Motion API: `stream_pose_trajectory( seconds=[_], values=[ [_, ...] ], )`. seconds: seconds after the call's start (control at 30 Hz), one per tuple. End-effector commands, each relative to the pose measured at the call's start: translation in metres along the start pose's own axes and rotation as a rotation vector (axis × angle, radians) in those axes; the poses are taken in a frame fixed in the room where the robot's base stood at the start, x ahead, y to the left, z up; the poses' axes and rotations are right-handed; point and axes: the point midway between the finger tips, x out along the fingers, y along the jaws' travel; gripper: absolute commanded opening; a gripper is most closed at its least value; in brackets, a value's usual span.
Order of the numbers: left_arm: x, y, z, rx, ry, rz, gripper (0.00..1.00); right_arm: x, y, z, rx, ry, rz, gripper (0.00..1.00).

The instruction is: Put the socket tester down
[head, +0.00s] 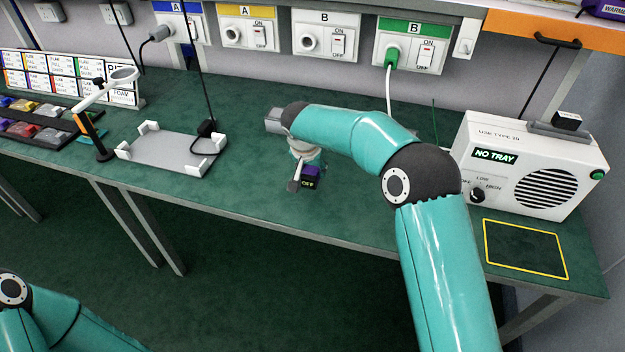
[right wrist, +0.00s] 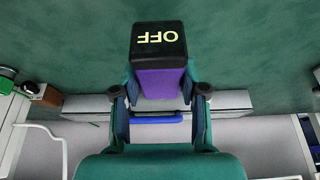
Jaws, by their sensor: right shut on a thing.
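The socket tester (head: 311,178) is a small purple block with a black end marked OFF. In the head view it is low over the middle of the green bench, near the front edge. It also shows in the right wrist view (right wrist: 159,82), between the fingers. My right gripper (head: 299,183) is shut on it, and a finger shows at its left side. The wrist view shows both fingers of that gripper (right wrist: 161,97) along its sides. I cannot tell whether the tester touches the bench. Of my left arm only links show at the lower left; its gripper is out of view.
A grey cradle (head: 172,165) stands on the bench to the left, with a stand magnifier (head: 106,88) and lamp trays beyond. Socket panels (head: 325,36) line the back wall. A white NO TRAY unit (head: 530,165) and a yellow outline (head: 525,249) are at the right. Bench around the tester is clear.

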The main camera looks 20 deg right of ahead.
Motion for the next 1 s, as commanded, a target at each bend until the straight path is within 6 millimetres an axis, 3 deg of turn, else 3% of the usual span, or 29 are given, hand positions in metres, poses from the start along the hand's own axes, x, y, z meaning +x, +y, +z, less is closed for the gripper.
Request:
stream_pose_trajectory(
  seconds=[0.3, 0.67, 0.7, 0.83, 1.0],
  values=[
    [-0.001, 0.0, 0.0, 0.0, 0.0, 0.0, 0.4, 0.035, 0.0, 0.015, -0.002, -0.003, 0.001, 0.0],
    [0.002, -0.001, 0.0, 0.0, 0.0, 0.0, 0.4, 0.041, -0.001, 0.017, -0.001, -0.001, 0.0, 0.0],
    [0.001, -0.001, 0.0, 0.0, 0.0, 0.0, 0.4, 0.04, -0.001, 0.017, -0.001, -0.001, 0.0, 0.48],
    [0.001, 0.0, 0.0, 0.0, 0.0, 0.0, 0.4, 0.039, -0.001, 0.017, -0.001, -0.001, 0.0, 0.68],
    [0.001, 0.0, 0.0, 0.0, 0.0, 0.0, 0.4, 0.039, -0.001, 0.017, -0.002, -0.001, 0.0, 0.68]
  ],
)
